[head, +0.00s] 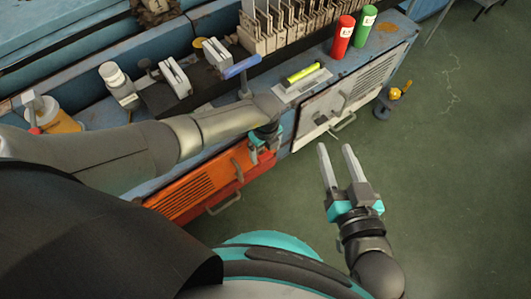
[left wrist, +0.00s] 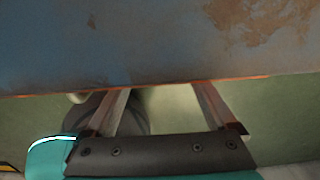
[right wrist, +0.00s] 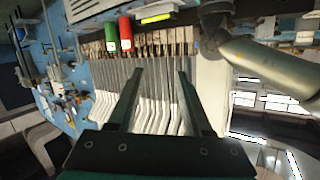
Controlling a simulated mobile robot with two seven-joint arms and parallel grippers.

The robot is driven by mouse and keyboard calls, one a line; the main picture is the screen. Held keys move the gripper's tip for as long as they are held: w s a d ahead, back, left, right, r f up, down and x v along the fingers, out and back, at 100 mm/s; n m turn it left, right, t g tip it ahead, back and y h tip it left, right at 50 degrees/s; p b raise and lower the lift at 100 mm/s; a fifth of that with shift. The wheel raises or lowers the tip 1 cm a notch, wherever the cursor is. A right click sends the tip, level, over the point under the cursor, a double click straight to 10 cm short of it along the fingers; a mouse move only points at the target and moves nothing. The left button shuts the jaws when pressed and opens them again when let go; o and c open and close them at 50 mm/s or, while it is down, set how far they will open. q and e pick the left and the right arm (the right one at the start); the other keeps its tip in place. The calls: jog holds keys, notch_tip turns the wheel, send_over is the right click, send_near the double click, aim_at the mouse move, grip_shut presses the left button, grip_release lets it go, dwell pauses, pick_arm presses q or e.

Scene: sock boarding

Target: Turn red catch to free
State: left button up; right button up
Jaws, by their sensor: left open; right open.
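The orange-red panel (head: 205,182) is on the front of the blue bench. A small upright catch (head: 237,170) shows near its right end; its exact setting is too small to tell. My left gripper (head: 264,134) is at the bench front by the panel's upper right corner, its fingers mostly hidden in the head view. In the left wrist view its fingers (left wrist: 160,92) are apart and empty, with their tips at or under a worn blue-grey surface (left wrist: 150,45). My right gripper (head: 336,150) is open and empty over the floor, right of the bench.
A pale panel (head: 318,112) with its own grey catch (head: 347,95) is right of the orange one. Red (head: 342,37) and green (head: 365,26) cylinders, a yellow-green level (head: 303,73) and a rack (head: 285,27) are on the bench. The floor at right is mostly clear.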

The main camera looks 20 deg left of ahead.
pick_arm(q)
jog(key=shift+f+b, duration=0.45)
jog(key=shift+f, duration=0.35)
pick_arm(e)
jog(key=shift+s+a+r+m+t+y, duration=0.3)
jog(key=shift+s+a+r+t+y, duration=0.15)
jog(key=shift+r+t, duration=0.35)
jog(key=shift+f, duration=0.1)
pick_arm(q)
jog(key=shift+c, duration=0.2)
jog(key=c, duration=1.3)
jog(key=shift+c, duration=0.2)
